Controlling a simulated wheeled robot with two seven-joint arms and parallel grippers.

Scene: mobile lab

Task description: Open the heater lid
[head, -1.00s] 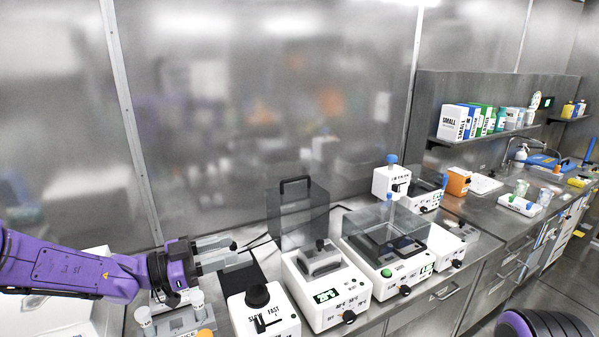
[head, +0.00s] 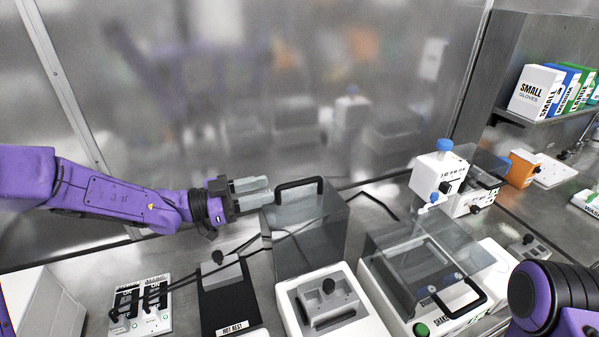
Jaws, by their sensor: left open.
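The heater (head: 367,322) is a white box with a grey metal block on top, at the bottom middle of the head view. Its smoky, see-through lid (head: 312,240) stands raised behind the block, with a black bar handle (head: 299,184) at its top. My left gripper (head: 262,190) comes in from the left at handle height, its grey fingers just left of the handle. It is open and empty. The fingertips overlap the lid's upper left corner in the picture; I cannot tell whether they touch it. My right gripper is out of view.
A shaker (head: 395,310) with a clear lid and black handle stands right of the heater. A black hot rest (head: 226,295) and a white switch unit (head: 142,305) are on the left. A metal wall closes the back. Part of my right arm shows at bottom right.

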